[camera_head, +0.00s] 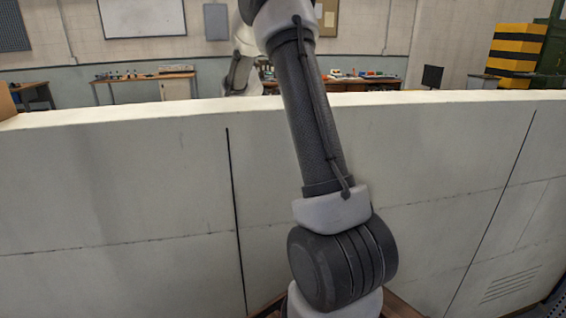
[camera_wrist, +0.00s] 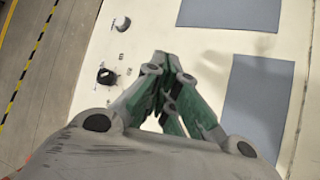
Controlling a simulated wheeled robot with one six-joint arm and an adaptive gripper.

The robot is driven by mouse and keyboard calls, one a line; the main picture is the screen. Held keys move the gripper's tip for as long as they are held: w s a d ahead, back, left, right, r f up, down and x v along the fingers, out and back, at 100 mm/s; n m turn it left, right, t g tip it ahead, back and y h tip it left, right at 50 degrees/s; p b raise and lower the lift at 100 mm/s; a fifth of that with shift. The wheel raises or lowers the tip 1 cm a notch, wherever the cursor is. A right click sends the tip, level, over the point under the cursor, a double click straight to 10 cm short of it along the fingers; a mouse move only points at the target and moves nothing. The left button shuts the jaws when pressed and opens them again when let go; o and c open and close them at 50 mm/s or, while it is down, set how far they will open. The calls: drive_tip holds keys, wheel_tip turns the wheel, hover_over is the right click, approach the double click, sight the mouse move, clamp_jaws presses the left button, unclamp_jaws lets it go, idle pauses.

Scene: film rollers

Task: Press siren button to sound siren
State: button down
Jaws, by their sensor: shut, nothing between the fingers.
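My gripper (camera_wrist: 167,60) shows in the wrist view with its green-sided fingers together at the tips, shut and empty. It is over a pale panel (camera_wrist: 140,40). A grey round knob or button (camera_wrist: 122,23) stands on the panel at the upper left of the fingers. A black knob or switch (camera_wrist: 107,76) is left of the fingers, with small marks near it. I cannot tell which control is the siren button, and the fingers may hide part of the panel. The gripper does not show in the head view.
Two blue-grey rectangles (camera_wrist: 258,95) lie on the panel right of the fingers. A floor with a yellow-black line (camera_wrist: 35,55) is beyond its left edge. In the head view a long pale machine wall (camera_head: 120,190) fills the front, with workbenches (camera_head: 145,78) behind.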

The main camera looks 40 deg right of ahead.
drive_tip(key=f, duration=0.2)
drive_tip(key=s+f, duration=0.1)
drive_tip(key=f, duration=0.2)
drive_tip(key=a+f, duration=0.1)
drive_tip(key=f, duration=0.1)
drive_tip(key=shift+s+f, duration=0.3)
drive_tip(key=shift+f, duration=0.1)
idle(1.1)
drive_tip(key=shift+s+f, duration=0.1)
drive_tip(key=shift+f, duration=0.25)
drive_tip(key=shift+s+f, duration=0.1)
drive_tip(key=shift+f, duration=0.4)
idle(0.5)
drive_tip(key=shift+r, duration=0.1)
drive_tip(key=shift+w+r, duration=0.2)
drive_tip(key=shift+r, duration=0.6)
drive_tip(key=shift+w+d+r, duration=0.1)
drive_tip(key=shift+w+r, duration=0.05)
drive_tip(key=shift+r, duration=0.65)
drive_tip(key=shift+w+d+r, duration=0.1)
drive_tip(key=shift+w+r, duration=0.1)
drive_tip(key=shift+r, duration=0.65)
drive_tip(key=shift+w+d+r, duration=0.1)
drive_tip(key=shift+w+r, duration=0.05)
drive_tip(key=shift+r, duration=0.65)
